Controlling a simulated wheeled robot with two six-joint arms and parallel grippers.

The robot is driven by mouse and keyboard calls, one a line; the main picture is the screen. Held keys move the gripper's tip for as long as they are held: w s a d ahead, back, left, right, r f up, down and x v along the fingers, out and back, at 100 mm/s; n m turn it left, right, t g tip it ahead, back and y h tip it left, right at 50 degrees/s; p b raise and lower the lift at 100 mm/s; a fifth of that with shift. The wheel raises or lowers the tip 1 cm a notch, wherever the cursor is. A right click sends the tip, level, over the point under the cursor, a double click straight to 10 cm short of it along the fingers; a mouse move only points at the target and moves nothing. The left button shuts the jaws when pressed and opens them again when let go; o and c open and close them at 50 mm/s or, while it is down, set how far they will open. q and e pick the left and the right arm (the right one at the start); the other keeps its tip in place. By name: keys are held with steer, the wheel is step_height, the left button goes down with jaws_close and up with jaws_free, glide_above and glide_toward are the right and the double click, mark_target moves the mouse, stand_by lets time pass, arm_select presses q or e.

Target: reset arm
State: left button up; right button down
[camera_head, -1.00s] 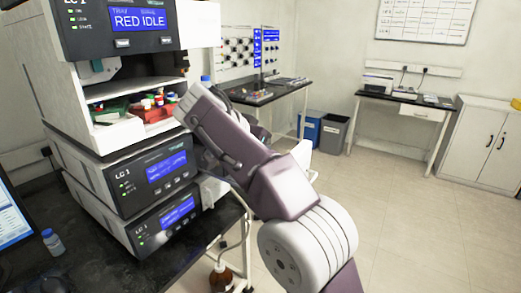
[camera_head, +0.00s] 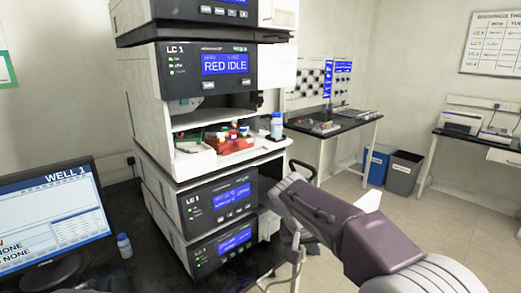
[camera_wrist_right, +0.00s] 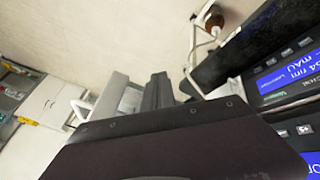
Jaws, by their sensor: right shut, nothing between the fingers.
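My right arm (camera_head: 350,225) comes in from the lower right in the head view, a purple link with a pale joint below it. It is bent, with its upper end in front of the lower instrument's right side. My right gripper shows in the right wrist view (camera_wrist_right: 140,95), partly behind the dark wrist housing. It is shut and empty. In the head view its fingers cannot be made out clearly behind the arm. My left gripper is not in view.
A stacked instrument (camera_head: 211,68) stands on a black bench beside a monitor (camera_head: 55,220). Its open bay holds a red rack (camera_head: 236,146) and a green one. A bottle (camera_head: 277,126) stands at the bay's right edge; another (camera_head: 124,246) stands by the monitor. Bins (camera_head: 404,172) stand farther back; floor is open right.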

steer(key=s+d+f+n+g+y, duration=0.2)
steer(key=s+f+g+y, duration=0.15)
steer(key=s+f, duration=1.35)
step_height(320, 180, up, 10)
steer(key=p, duration=1.2)
steer(key=shift+s+a+r+t+y, duration=0.15)
steer(key=shift+s+r+t+y, duration=0.05)
steer(key=shift+s+t+y, duration=0.2)
